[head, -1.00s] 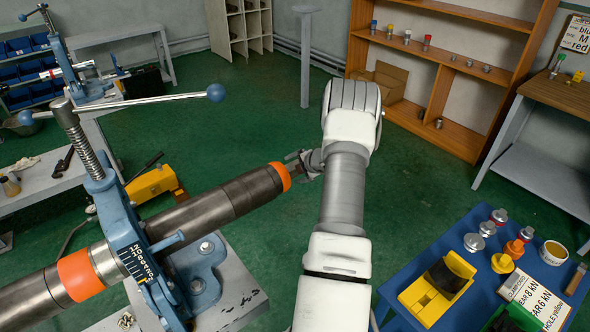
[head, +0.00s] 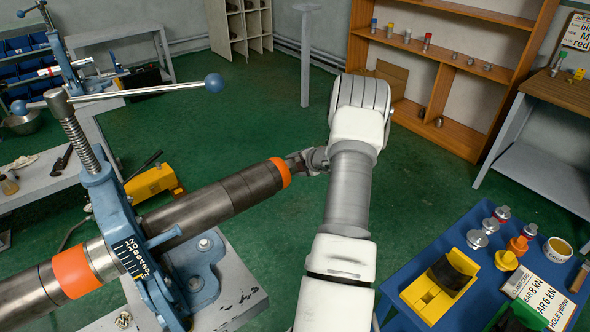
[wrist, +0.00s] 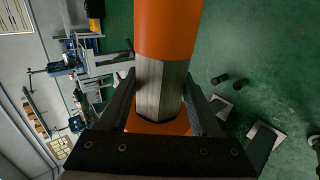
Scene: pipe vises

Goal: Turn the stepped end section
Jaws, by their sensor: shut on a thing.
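A long dark pipe (head: 212,209) lies clamped in a blue vise (head: 120,225) at the left of the head view. Its far end has an orange band (head: 281,172), where my gripper (head: 301,161) is. In the wrist view, the orange band (wrist: 168,28) leads to a narrower, flat-sided metal end section (wrist: 160,88) with an orange part (wrist: 158,127) below it. My gripper's two dark fingers (wrist: 162,104) stand on either side of this stepped end section, shut on it. Finger contact is partly hidden in the head view.
A blue table (head: 405,268) with a yellow block (head: 436,290) and several small parts stands at the right. A wooden shelf (head: 445,55) stands behind. A yellow pump (head: 150,182) sits beyond the pipe.

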